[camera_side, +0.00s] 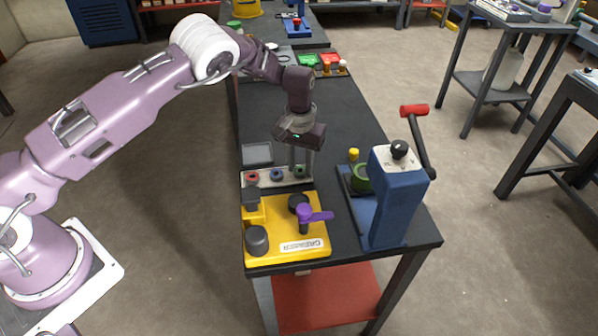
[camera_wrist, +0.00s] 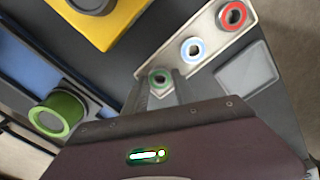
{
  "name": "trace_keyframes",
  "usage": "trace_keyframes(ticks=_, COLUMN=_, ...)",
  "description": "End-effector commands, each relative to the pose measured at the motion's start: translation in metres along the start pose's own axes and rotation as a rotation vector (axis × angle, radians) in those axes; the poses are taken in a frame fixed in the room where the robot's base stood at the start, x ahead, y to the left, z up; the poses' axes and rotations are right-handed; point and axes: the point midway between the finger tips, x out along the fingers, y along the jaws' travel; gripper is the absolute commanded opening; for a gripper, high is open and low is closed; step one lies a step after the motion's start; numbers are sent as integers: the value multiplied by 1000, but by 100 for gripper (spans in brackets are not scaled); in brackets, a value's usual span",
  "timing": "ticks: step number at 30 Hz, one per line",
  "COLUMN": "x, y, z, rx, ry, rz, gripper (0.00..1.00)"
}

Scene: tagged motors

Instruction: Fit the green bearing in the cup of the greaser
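The green bearing (camera_wrist: 160,78) is a small ring at one end of a pale rack (camera_wrist: 206,58). In the side view the rack (camera_side: 264,183) lies behind the yellow unit. My gripper (camera_wrist: 160,88) points down over the green bearing, with its fingers apart on either side. I cannot tell whether they touch it. In the side view my gripper (camera_side: 300,162) is at the rack's right end. The yellow unit with a label, seemingly the greaser (camera_side: 285,225), has a dark round cup-like part (camera_side: 257,240) at front left and a purple lever (camera_side: 316,215).
A red ring (camera_wrist: 233,15) and a blue ring (camera_wrist: 192,50) share the rack. A blue press (camera_side: 395,205) with a red-handled crank (camera_side: 414,111) stands at right, with a green cylinder (camera_wrist: 58,115) beside it. A grey tray (camera_side: 257,154) lies behind the rack.

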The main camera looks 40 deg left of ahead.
Motion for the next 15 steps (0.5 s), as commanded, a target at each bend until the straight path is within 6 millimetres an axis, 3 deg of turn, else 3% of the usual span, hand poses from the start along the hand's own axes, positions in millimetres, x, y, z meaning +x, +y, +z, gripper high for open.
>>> trace_keyframes(ticks=2, x=0, y=0, z=0, rx=0, ry=0, rz=0, gripper=3)
trace_keyframes(ticks=15, x=-16, y=0, z=0, rx=0, ry=0, rz=1, gripper=3)
